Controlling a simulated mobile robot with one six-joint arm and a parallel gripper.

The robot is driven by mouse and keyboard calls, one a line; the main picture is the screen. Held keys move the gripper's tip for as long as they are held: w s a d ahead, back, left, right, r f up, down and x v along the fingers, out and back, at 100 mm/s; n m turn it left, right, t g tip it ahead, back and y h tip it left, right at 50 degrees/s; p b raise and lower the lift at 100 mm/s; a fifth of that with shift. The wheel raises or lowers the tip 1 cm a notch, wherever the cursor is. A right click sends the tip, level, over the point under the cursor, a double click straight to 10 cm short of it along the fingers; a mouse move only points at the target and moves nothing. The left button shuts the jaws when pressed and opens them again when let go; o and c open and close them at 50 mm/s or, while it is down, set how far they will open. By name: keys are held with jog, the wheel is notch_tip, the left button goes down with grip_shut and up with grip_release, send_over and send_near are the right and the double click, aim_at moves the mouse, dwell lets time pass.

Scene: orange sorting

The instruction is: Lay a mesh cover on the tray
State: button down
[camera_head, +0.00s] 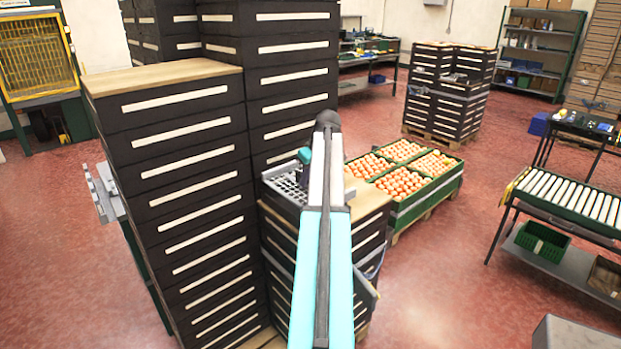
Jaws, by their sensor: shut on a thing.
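A grey mesh cover (285,188) shows left of my arm, over the low stack of black trays (372,236). My gripper (303,178) is at the cover's right part, shut on it; the fingertips are small and partly hidden. The top of the low stack shows a light wooden surface (370,195) to the right of my arm. My arm hides the middle of this stack and part of the cover. I cannot tell whether the cover touches the stack.
A tall black stack (180,200) with a wooden top stands close on the left, and a taller one (290,75) stands behind. Green crates of oranges (405,183) stand behind right. A roller conveyor (570,195) is at far right. Red floor between is clear.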

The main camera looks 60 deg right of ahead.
jog(key=shift+f+b, duration=0.75)
jog(key=shift+f, duration=1.35)
jog(key=c, duration=1.6)
grip_release()
jog(key=shift+c, duration=0.2)
jog(key=shift+r, duration=0.1)
jog(key=b+v, duration=0.3)
jog(key=v, duration=1)
jog(key=shift+r, duration=0.25)
jog(key=shift+a, duration=0.1)
